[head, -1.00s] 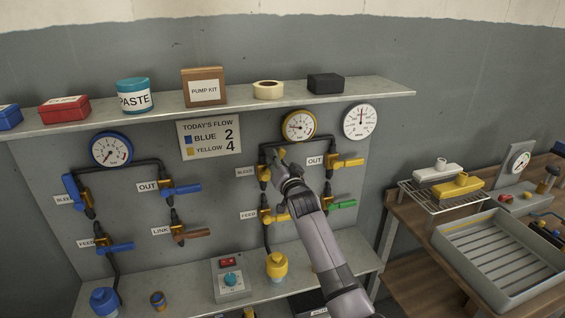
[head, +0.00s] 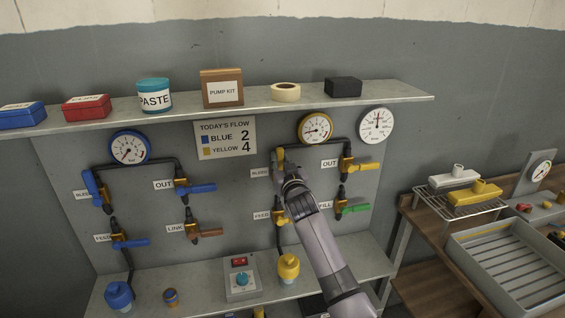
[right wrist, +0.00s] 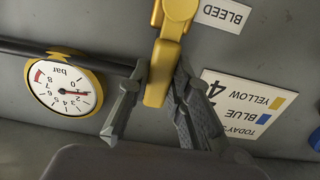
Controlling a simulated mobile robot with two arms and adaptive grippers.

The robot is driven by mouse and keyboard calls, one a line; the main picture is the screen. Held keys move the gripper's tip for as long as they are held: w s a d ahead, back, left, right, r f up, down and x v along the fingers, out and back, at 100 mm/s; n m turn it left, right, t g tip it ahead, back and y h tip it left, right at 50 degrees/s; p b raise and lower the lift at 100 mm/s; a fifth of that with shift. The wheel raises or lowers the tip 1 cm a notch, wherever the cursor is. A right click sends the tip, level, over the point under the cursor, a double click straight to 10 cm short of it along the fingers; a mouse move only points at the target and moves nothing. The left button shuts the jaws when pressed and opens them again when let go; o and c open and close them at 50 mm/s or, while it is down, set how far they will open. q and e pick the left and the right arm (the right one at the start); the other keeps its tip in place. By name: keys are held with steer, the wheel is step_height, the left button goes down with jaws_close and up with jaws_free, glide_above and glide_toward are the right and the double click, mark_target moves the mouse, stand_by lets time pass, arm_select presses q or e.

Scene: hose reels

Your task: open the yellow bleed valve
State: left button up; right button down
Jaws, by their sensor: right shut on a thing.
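The yellow bleed valve's handle (right wrist: 158,75) stands between the two fingers of my right gripper (right wrist: 162,70) in the right wrist view, which shows the panel upside down. The gripper is shut on it. In the head view the handle (head: 279,157) points about straight up beside the BLEED label (head: 261,173). My right gripper (head: 288,176) covers most of the valve body there. The yellow-rimmed gauge (head: 315,128) is just up and right of it. My left gripper is not in view.
The yellow OUT handle (head: 369,167) and green FILL handle (head: 356,208) are close to the right of my arm. The yellow FEED handle (head: 281,218) is below the gripper. A shelf (head: 190,114) with boxes overhangs the panel. A sign (head: 225,138) hangs to the left.

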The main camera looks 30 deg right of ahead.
steer(key=shift+f, duration=0.1)
steer(key=c, duration=1.4)
jaws_free()
steer(key=shift+c, duration=0.2)
steer(key=shift+s, duration=0.1)
steer(key=v, duration=1.1)
steer(key=shift+s, duration=0.4)
steer(key=shift+f, duration=0.1)
